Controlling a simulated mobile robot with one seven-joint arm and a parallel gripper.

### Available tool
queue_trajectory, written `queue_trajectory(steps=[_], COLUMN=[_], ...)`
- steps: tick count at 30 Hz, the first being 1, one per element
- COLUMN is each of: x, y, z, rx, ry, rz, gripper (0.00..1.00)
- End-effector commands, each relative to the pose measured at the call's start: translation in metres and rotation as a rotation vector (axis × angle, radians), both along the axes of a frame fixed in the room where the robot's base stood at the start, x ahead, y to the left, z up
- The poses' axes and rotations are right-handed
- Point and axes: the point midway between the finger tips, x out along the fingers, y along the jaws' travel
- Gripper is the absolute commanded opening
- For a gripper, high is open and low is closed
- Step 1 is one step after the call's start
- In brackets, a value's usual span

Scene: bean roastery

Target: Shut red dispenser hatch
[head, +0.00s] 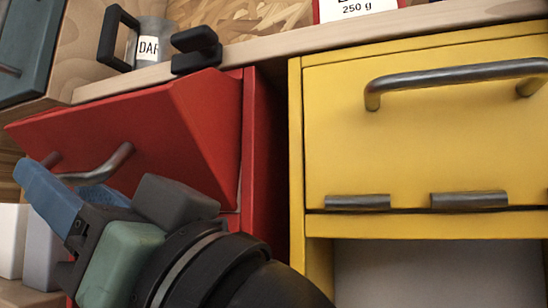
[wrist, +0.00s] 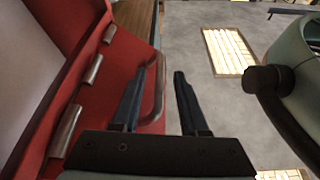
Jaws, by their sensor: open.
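The red dispenser hatch (head: 165,125) stands open in the head view, its panel tilted out from the red dispenser body (head: 262,150). Its grey bar handle (head: 112,163) shows on the panel's front, partly hidden by my gripper. My gripper (head: 62,182) is open at the handle, with blue fingers. In the wrist view the open fingers (wrist: 160,74) point forward, and the handle (wrist: 158,85) appears between them, nearer the left finger; I cannot tell whether they touch. The red hatch (wrist: 115,70) lies left of the fingers there, with metal hinges along its edge.
A yellow dispenser (head: 430,130) with a shut hatch stands right of the red one. A teal unit (head: 28,45) is at upper left. A wooden shelf above holds a labelled jar (head: 150,40) and a dark clamp-like part (head: 196,50).

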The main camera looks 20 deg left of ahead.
Motion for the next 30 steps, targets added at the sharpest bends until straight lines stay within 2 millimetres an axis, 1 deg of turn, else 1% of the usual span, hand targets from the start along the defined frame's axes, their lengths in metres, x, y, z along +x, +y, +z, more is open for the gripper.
queue_trajectory(steps=[1,6,15,17,21,23,30], x=[0.001,0.003,0.003,0.003,0.003,0.003,0.003], y=[0.007,0.019,0.020,0.020,0.020,0.020,0.020], z=[0.006,0.008,0.007,0.007,0.007,0.007,0.007], rx=[0.000,-0.001,-0.001,-0.001,-0.001,-0.001,-0.001], ry=[0.002,0.002,0.000,0.000,0.000,0.000,0.000], rz=[0.003,0.001,-0.001,-0.001,-0.001,-0.001,-0.001], gripper=[0.43,0.43,0.43,0.34,0.09,0.00,0.00])
